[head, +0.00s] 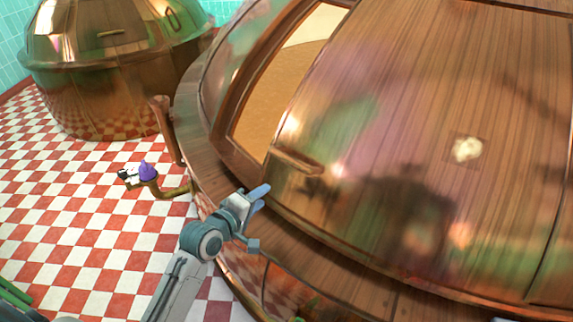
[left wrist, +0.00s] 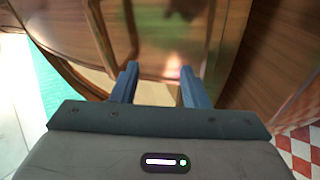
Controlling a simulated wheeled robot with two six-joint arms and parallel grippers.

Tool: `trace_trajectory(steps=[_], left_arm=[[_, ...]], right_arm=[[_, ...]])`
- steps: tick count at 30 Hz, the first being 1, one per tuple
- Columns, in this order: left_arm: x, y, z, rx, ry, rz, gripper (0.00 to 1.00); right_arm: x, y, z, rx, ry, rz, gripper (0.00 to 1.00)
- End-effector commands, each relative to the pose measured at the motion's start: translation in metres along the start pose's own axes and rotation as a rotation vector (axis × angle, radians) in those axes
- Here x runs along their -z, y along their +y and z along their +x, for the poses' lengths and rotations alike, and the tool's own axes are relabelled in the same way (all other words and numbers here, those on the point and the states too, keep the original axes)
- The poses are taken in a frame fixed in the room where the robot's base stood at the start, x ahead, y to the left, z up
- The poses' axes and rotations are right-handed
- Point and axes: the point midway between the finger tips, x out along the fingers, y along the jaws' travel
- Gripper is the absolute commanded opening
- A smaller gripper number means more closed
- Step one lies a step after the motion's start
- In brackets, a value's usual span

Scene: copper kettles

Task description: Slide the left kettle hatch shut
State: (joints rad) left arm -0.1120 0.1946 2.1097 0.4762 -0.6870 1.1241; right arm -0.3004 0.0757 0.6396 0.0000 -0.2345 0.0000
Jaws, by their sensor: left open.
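The large near kettle, copper with wood-like streaks, fills the right of the head view. Its hatch opening (head: 283,80) shows a tan inside at the left, beside the curved hatch panel (head: 400,150). A short bar handle (head: 297,160) sits on the panel's left edge, by the opening. My left gripper (head: 258,217) is open and empty, over the wooden rim (head: 290,238), below and left of the handle and apart from it. In the left wrist view its two blue fingers (left wrist: 158,85) are spread before the glossy copper surface.
Another copper kettle (head: 115,80) stands at the back left. A bent pipe (head: 172,190) with a purple knob (head: 148,171) sticks out left of the near kettle.

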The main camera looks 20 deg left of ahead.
Motion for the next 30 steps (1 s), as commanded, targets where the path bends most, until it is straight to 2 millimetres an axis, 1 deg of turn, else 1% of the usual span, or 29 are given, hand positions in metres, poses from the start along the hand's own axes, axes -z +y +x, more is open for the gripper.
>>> trace_trajectory(steps=[1,3,6,8,11,18,21,25,30], left_arm=[[0.004,0.026,-0.001,-0.060,-0.001,-0.058,0.41],[0.007,0.048,-0.003,-0.115,-0.006,-0.124,0.41],[0.009,0.063,-0.002,-0.154,-0.012,-0.173,0.41],[0.009,0.067,0.002,-0.161,-0.013,-0.184,0.41],[0.009,0.070,0.015,-0.162,-0.013,-0.188,0.41],[0.009,0.077,0.061,-0.159,-0.012,-0.184,0.41],[0.009,0.079,0.077,-0.160,-0.012,-0.183,0.41],[0.009,0.081,0.092,-0.159,-0.012,-0.182,0.41],[0.009,0.081,0.101,-0.158,-0.012,-0.181,0.41]], right_arm=[[-0.003,0.003,-0.002,-0.003,-0.004,-0.001,0.36],[-0.006,0.006,-0.002,-0.006,-0.009,-0.003,0.36],[-0.010,0.011,-0.003,-0.011,-0.014,-0.005,0.36],[-0.011,0.013,-0.004,-0.013,-0.015,-0.006,0.36],[-0.010,0.014,-0.006,-0.014,-0.013,-0.007,0.36],[-0.003,0.006,-0.013,-0.005,-0.003,-0.002,0.36],[-0.002,0.000,-0.015,0.001,-0.001,0.000,0.36],[-0.003,-0.003,-0.017,0.004,-0.003,0.002,0.36],[-0.004,-0.002,-0.017,0.003,-0.003,0.001,0.36]])
